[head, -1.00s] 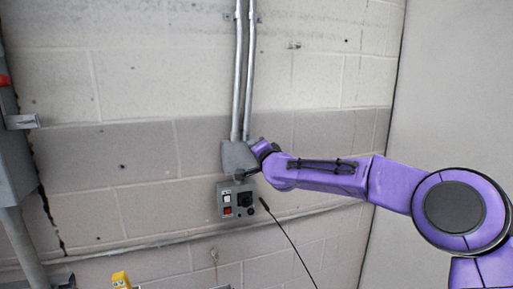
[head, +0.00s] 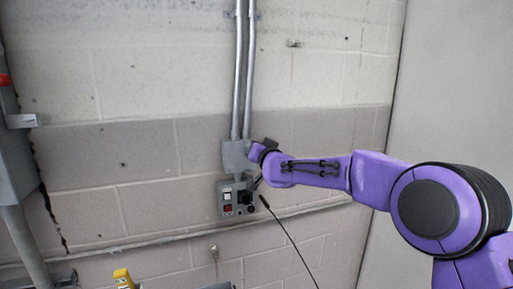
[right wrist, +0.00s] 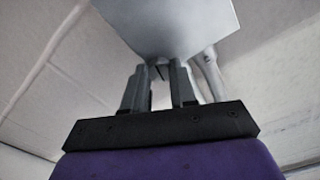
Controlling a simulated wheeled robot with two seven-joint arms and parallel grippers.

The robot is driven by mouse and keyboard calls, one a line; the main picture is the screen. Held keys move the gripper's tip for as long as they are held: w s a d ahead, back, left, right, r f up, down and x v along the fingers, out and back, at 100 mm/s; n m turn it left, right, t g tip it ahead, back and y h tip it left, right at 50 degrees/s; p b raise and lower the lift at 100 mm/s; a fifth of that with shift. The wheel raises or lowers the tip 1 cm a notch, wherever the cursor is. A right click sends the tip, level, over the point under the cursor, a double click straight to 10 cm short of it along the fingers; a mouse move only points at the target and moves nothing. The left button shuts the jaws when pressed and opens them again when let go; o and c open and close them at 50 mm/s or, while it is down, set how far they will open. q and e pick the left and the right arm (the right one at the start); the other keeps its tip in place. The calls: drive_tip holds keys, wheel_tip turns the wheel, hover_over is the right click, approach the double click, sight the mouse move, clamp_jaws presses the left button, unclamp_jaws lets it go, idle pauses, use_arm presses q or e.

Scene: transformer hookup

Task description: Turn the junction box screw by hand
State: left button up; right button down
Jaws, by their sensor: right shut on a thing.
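The grey junction box (head: 235,156) is fixed to the wall at the lower end of two vertical conduits in the head view. It also fills the top of the right wrist view (right wrist: 170,28) as a pale grey block. My right gripper (head: 256,152) is at the box's right side; in the right wrist view its two fingers (right wrist: 160,72) reach up to the box's edge. The fingers are shut on a small, mostly hidden part between their tips, apparently the junction box screw. The screw's shape cannot be made out. My left gripper is not in view.
A grey control box (head: 236,197) with white and red switches sits just below the junction box. A large grey cabinet (head: 14,150) stands at the left, and something yellow (head: 122,278) is at the bottom.

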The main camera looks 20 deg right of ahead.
drive_tip(key=shift+f, duration=0.1)
idle(0.3)
drive_tip(key=c, duration=0.9)
unclamp_jaws()
drive_tip(key=shift+w, duration=0.1)
drive_tip(key=s+b, duration=0.5)
drive_tip(key=s, duration=0.5)
drive_tip(key=shift+s+d, duration=0.15)
drive_tip(key=shift+s, duration=0.15)
